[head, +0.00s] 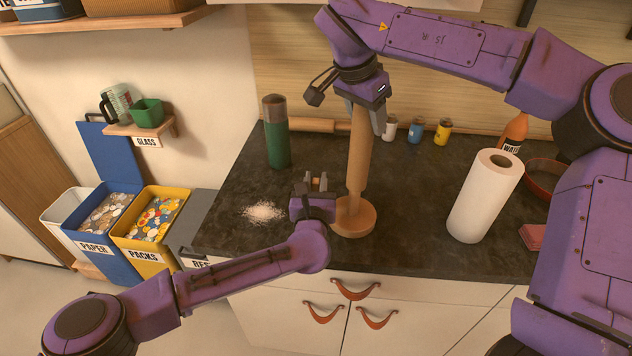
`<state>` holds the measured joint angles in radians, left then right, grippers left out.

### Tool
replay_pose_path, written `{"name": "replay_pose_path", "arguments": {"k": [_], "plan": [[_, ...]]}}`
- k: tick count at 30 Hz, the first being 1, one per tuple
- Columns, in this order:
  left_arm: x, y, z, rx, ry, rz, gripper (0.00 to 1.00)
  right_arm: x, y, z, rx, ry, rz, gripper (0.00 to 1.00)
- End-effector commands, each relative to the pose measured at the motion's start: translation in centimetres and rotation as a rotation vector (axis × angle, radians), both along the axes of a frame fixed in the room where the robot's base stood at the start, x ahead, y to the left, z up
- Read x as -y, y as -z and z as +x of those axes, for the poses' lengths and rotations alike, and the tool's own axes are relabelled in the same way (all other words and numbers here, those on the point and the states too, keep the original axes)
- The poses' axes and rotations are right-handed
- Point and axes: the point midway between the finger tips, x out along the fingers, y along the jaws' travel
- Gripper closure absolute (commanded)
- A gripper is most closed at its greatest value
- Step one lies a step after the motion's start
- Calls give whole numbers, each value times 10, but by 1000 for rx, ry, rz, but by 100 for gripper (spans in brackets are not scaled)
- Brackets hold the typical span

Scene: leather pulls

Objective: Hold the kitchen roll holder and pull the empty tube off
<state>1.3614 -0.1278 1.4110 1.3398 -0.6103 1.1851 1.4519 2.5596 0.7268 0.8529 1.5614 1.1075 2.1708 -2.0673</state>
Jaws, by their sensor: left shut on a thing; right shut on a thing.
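The kitchen roll holder has a round wooden base (366,223) standing on the dark worktop. The brown empty tube (358,150) stands upright above the base, around the holder's post, which it mostly hides. My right gripper (368,118) comes from above and is shut on the tube's upper end. My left gripper (317,184) is low, just left of the tube, with its fingers pointing away from me. It is shut on a small brown piece that seems to belong to the holder; the joint with the holder is hard to see.
A full white paper roll (485,196) stands to the right. A green bottle (275,135) and a rolling pin (318,125) are behind. Small jars (415,130) and an orange bottle (515,130) stand at the back. White crumbs (263,212) lie left. Sorting bins (150,226) stand left of the worktop.

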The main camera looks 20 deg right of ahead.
Motion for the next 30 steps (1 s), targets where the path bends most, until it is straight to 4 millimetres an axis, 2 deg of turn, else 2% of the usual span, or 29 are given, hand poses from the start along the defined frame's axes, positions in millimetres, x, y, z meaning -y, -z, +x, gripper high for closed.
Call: {"name": "replay_pose_path", "arguments": {"k": [16, 26, 27, 29, 30], "plan": [[0, 0, 0, -1, 0, 0, 100, 0, -65, 0, 2, 1, -2, 76], [0, 0, 0, 0, 0, 0, 100, 0, -72, 0, -1, -1, 1, 76], [0, 0, 0, 0, 0, 0, 60, 0, -72, 0, -1, -1, 1, 76], [0, 0, 0, 0, 0, 0, 43, 0, -72, 0, -1, -1, 1, 76], [0, 0, 0, 0, 0, 0, 43, 0, -72, 0, -1, -1, 1, 76]]}}
